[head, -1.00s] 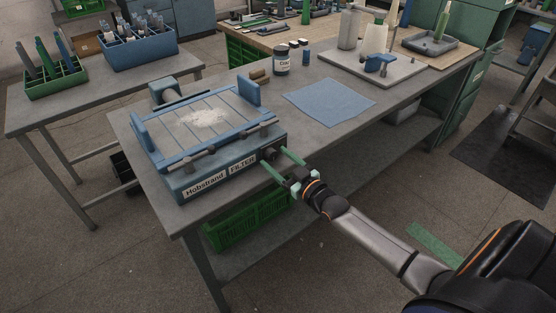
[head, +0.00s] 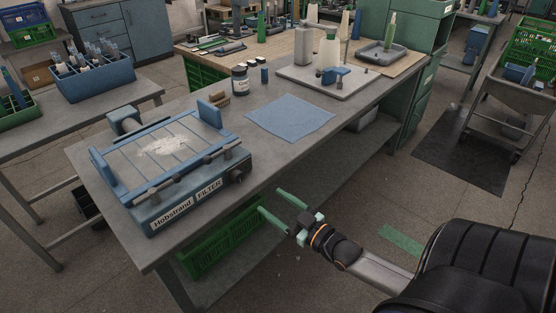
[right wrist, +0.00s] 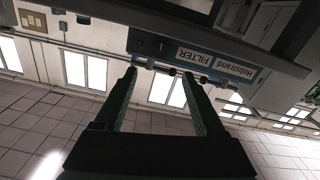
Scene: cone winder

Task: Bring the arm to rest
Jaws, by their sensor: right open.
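My right gripper (head: 272,202) is open and empty in the head view. Its two green fingers are spread apart, in front of the table's front edge and to the right of the blue filter machine (head: 160,215). The machine has a label reading "Hobstrand FILTER", a dark knob at its right end and white powder on its slatted top. The fingers are clear of the knob. In the right wrist view the two green fingers (right wrist: 158,100) stand apart with nothing between them, and the machine (right wrist: 195,58) shows upside down beyond them. My left gripper is not in view.
The grey table (head: 195,262) carries a blue cloth (head: 291,117), a dark jar (head: 240,80) and a white tray (head: 310,78) with bottles. A green crate (head: 222,243) stands below it. A large dark rounded shape fills the lower right. Floor around the right arm is open.

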